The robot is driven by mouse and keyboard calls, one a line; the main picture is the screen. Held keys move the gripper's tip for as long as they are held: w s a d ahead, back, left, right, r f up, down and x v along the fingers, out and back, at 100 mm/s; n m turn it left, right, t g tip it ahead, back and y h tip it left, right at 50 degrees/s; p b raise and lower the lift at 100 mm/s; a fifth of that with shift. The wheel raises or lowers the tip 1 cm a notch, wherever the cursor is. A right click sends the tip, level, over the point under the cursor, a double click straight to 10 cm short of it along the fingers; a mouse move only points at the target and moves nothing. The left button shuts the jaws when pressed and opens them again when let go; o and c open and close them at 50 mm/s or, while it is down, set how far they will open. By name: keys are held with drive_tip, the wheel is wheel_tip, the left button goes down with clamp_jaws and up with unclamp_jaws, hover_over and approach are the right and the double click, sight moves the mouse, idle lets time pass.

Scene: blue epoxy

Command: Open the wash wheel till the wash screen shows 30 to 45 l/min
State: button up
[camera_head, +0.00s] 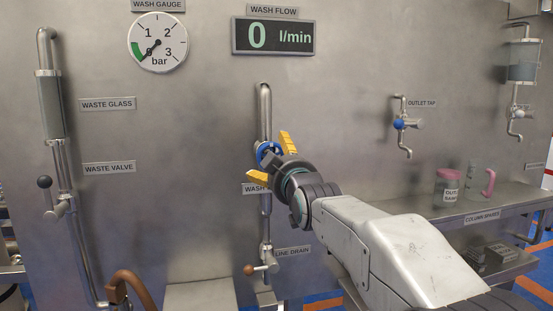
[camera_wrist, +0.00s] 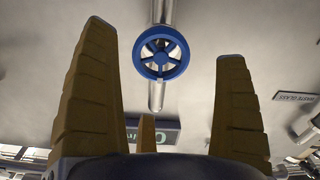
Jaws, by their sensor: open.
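The wash wheel is a blue spoked handwheel (camera_head: 267,152) on a vertical steel pipe, partly hidden behind my gripper in the head view. In the wrist view the whole wheel (camera_wrist: 160,52) shows ahead, between and beyond the yellow fingers. My gripper (camera_head: 269,159) is open and empty, its fingers spread around the line to the wheel; no contact shows. The wash screen (camera_head: 273,37), labelled WASH FLOW, reads 0 l/min. A sign starting with WASH (camera_head: 254,188) is mostly covered by my gripper.
The wash gauge (camera_head: 157,42) needle points near the low green band. Below the wheel is the line drain lever (camera_head: 249,270). The waste valve (camera_head: 57,207) stands left. The outlet tap (camera_head: 400,124) and a shelf (camera_head: 505,200) with a pink-lidded jar (camera_head: 447,188) are right.

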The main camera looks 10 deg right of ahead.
drive_tip(key=shift+w, duration=2.95)
drive_tip(key=shift+f, duration=0.1)
drive_tip(key=c, duration=0.7)
drive_tip(key=shift+f, duration=0.15)
drive_tip(key=c, duration=0.5)
